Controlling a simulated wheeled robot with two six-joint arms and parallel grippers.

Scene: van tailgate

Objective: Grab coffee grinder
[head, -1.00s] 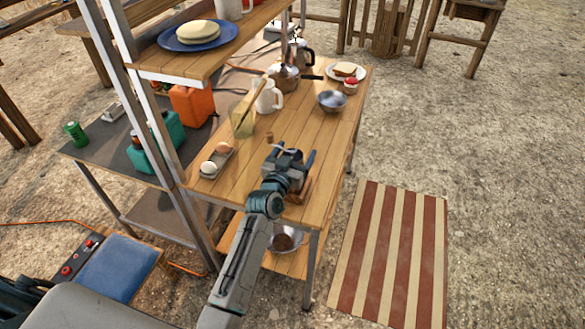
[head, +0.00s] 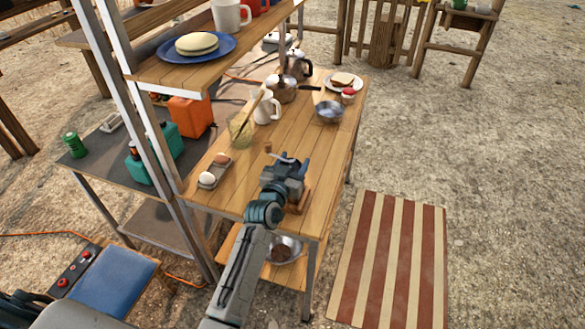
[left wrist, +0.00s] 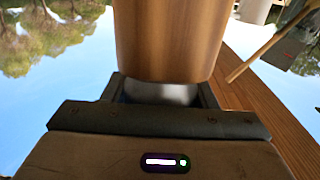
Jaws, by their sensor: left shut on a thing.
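The coffee grinder is mostly hidden behind my left gripper in the head view. Its crank handle (head: 284,158) and part of its wooden body (head: 300,199) show. It is on or just above the near end of the wooden table (head: 322,150); I cannot tell which. My left gripper (head: 287,178) is shut on the grinder. In the left wrist view, the grinder's brown wooden body (left wrist: 170,38) fills the space in front of the jaws. My right gripper is not in view.
A small tray with eggs (head: 214,171), a glass container (head: 241,133) and a white jug (head: 266,107) stand left of and behind the grinder. A metal bowl (head: 330,111) is farther back. The metal shelf post (head: 160,140) rises at the left. A striped mat (head: 392,262) lies right.

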